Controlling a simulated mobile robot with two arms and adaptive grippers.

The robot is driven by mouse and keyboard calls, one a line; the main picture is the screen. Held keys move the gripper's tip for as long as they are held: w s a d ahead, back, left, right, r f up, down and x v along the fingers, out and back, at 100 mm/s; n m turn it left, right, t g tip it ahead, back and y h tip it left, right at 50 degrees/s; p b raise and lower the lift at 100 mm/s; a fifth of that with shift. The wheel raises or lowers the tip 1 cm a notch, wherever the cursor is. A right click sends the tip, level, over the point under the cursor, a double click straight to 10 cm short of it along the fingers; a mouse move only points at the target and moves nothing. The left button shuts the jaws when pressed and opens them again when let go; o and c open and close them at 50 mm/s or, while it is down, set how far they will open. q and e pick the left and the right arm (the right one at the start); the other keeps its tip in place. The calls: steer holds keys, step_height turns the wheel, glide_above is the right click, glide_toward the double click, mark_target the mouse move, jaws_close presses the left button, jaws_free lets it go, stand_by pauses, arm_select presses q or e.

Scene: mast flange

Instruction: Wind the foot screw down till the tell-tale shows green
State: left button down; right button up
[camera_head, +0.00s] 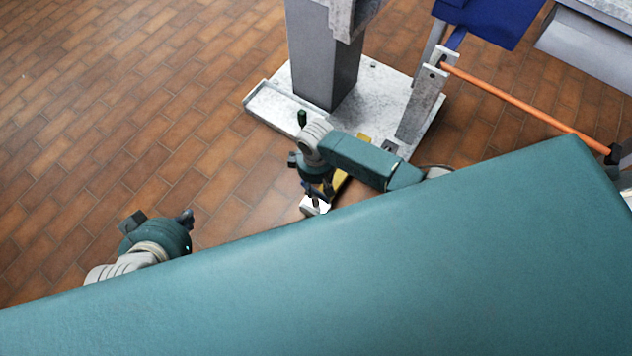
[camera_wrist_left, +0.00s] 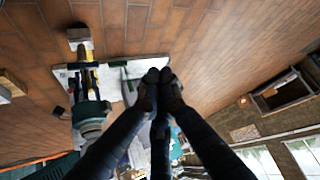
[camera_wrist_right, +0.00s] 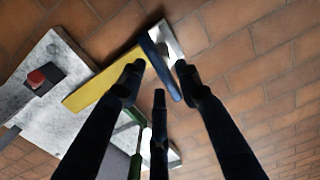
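A yellow beam (camera_wrist_right: 92,88) runs out from the pale base plate in the right wrist view and ends in a white metal piece (camera_wrist_right: 166,40). A blue bar (camera_wrist_right: 161,68) lies across that end; I cannot tell if it belongs to the foot screw, whose thread is hidden. A red round spot (camera_wrist_right: 36,78) sits on a dark block on the plate and may be the tell-tale; I see no green on it. My right gripper (camera_wrist_right: 160,72) is open, its fingertips spread on either side of the blue bar. My left gripper (camera_wrist_left: 160,76) is shut and empty, away from the beam.
The grey mast (camera_head: 325,60) stands on its base plate (camera_head: 365,100). A metal bracket (camera_head: 421,100) and an orange bar (camera_head: 520,103) are to its right. A teal surface (camera_head: 330,270) hides much of the near area. Brick floor at the left is clear.

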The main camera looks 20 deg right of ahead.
arm_select(q)
steer(key=s+a+f+g, duration=0.2)
steer(key=s, duration=0.3)
steer(key=shift+s+f+g+y+p, duration=0.2)
steer(key=shift+s+g+y+p, duration=0.1)
steer(key=shift+s+g+p, duration=0.15)
